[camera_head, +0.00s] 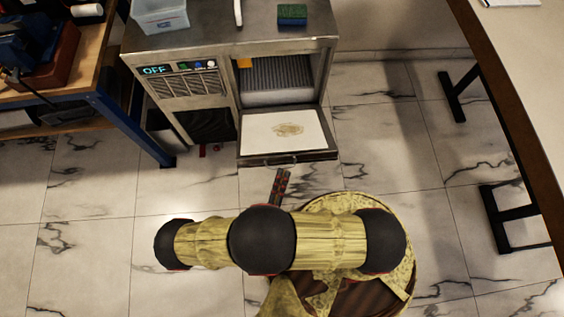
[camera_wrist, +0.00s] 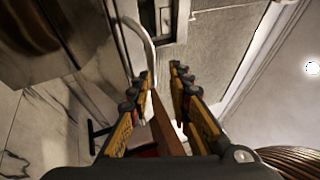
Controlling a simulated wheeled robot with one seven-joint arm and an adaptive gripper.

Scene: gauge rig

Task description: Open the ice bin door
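The ice machine (camera_head: 185,85) stands at the top centre of the head view, with a lit display reading OFF. Its ice bin door (camera_head: 285,133) is folded down and lies nearly flat in front of the open bin (camera_head: 275,80). The door's pale inner panel with a brownish mark faces up. My gripper (camera_head: 283,174) shows only as a small dark red and black piece just in front of the door's front edge; my arm hides the rest. In the wrist view my gripper (camera_wrist: 163,74) has its fingers apart, with a pale curved bar (camera_wrist: 146,36) beyond the fingertips. Contact cannot be told.
A clear container (camera_head: 160,14) and a green-blue sponge (camera_head: 292,14) sit on top of the machine. A workbench with blue legs (camera_head: 125,125) stands at left. A curved table edge (camera_head: 515,120) and black feet (camera_head: 500,220) are at right. Marble floor between is clear.

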